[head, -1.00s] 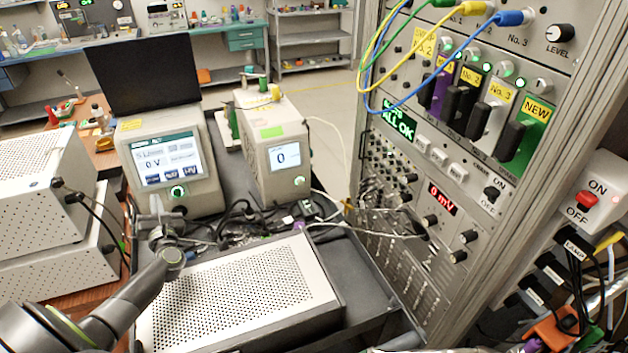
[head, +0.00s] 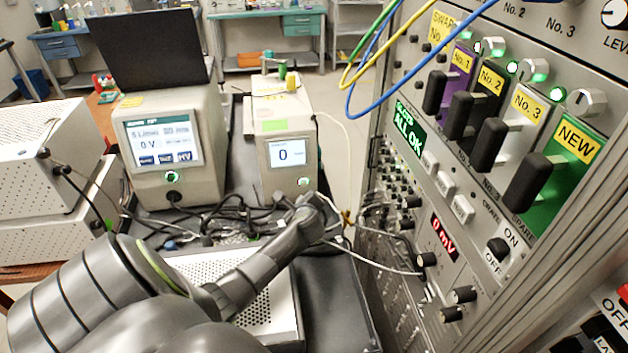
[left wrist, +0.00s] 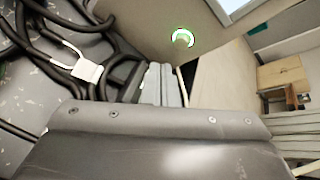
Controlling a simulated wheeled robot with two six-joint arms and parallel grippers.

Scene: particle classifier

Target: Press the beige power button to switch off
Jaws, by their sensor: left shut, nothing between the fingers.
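Two beige instruments stand side by side, each with a round, green-lit power button. The smaller right instrument (head: 287,125) has a screen reading 0 and its button (head: 304,182) at the lower right of its front. This lit button also shows in the left wrist view (left wrist: 182,37). The larger left instrument (head: 168,150) has a bigger screen and its own lit button (head: 171,177). My left gripper (head: 318,205) is shut and empty, just below and in front of the smaller instrument's button, apart from it. Its closed fingertips also show in the left wrist view (left wrist: 166,84).
Black and white cables (head: 215,220) lie tangled below the instruments, close to my gripper. A perforated metal box (head: 262,310) lies under my arm. The tall rack (head: 470,150) with switches and hanging cables stands on the right. Perforated boxes (head: 45,160) are at left.

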